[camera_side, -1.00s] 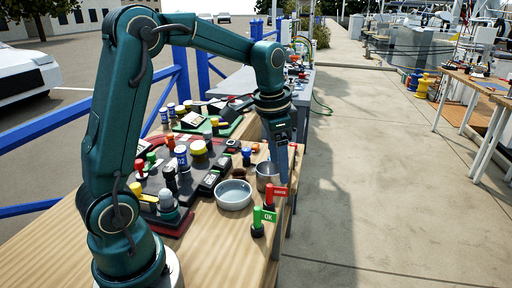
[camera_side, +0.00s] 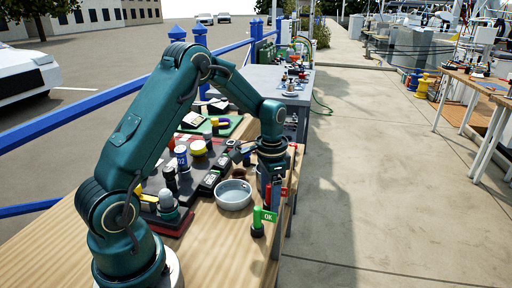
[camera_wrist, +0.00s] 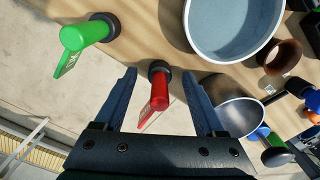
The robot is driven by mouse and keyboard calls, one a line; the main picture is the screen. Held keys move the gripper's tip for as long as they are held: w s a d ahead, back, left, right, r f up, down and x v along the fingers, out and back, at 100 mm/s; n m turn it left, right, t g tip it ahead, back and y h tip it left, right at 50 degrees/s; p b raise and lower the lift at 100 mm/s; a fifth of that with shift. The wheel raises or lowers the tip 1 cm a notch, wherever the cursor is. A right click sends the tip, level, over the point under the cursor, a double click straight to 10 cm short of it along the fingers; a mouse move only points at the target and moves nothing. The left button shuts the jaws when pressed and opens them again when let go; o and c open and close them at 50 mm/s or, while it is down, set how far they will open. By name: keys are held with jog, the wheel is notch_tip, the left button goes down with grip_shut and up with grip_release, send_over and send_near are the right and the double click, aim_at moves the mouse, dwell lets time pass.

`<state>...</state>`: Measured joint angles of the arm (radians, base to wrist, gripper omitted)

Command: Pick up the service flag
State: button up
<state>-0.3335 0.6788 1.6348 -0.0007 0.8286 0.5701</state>
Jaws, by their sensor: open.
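The red flag (camera_wrist: 161,90), a short red post with a small red plate on a dark round base, stands on the wooden bench near its edge. In the wrist view it lies between the two blue fingers of my gripper (camera_wrist: 160,82), which are open with a gap on either side of it. In the side view my gripper (camera_side: 274,194) points down over the red flag (camera_side: 285,192) and partly hides it. I cannot read the red plate's lettering clearly now.
A green OK flag (camera_side: 259,222) stands close by, left of the fingers in the wrist view (camera_wrist: 90,33). A grey bowl (camera_side: 233,195), a metal cup (camera_wrist: 234,104) and a brown ring (camera_wrist: 283,57) are near. Open paving (camera_side: 400,220) lies beyond the bench edge.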

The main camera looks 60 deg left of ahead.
grip_shut()
jog(key=shift+r, duration=0.15)
